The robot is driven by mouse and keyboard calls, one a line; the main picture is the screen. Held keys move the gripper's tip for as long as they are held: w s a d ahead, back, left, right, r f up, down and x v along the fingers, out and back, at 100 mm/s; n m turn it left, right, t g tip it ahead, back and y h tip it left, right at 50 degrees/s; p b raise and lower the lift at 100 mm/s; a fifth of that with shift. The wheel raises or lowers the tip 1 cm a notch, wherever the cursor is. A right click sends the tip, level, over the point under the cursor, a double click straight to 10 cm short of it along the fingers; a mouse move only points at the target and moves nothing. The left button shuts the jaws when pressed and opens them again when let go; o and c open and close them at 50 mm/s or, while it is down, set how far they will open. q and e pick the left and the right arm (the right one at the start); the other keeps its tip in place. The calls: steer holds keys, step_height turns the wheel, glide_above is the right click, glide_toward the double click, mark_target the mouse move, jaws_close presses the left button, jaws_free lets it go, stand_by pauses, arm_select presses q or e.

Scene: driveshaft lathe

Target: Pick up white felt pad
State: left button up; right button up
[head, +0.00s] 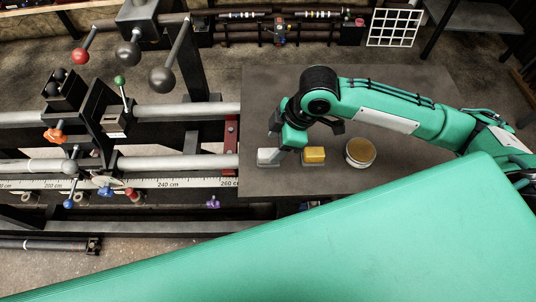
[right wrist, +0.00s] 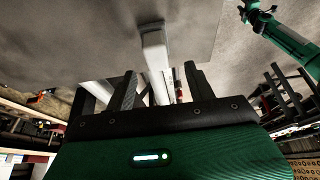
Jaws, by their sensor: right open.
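The white felt pad (head: 268,155) sits on a small dark base on the grey table at its front left. My right gripper (head: 279,147) is just above and beside the pad, pointing down and partly hiding it. In the right wrist view my right gripper (right wrist: 160,72) is open, with its two dark fingers apart and nothing between their tips. A pale block with a grey rim, apparently the pad (right wrist: 153,40), lies beyond the fingertips. I cannot tell whether a finger touches it. My left gripper does not show.
A yellow block (head: 314,154) on a similar base stands close right of the pad. A round tin (head: 360,151) stands farther right. The lathe bed with a scale (head: 180,183) runs off left of the table (head: 260,100). The table's back is clear.

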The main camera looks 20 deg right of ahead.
mark_target(269, 152)
steer(key=p+x, duration=0.1)
steer(key=x, duration=0.4)
steer(key=shift+w+f, duration=0.2)
steer(key=shift+f, duration=0.15)
steer(key=shift+c, duration=0.2)
steer(key=c, duration=1)
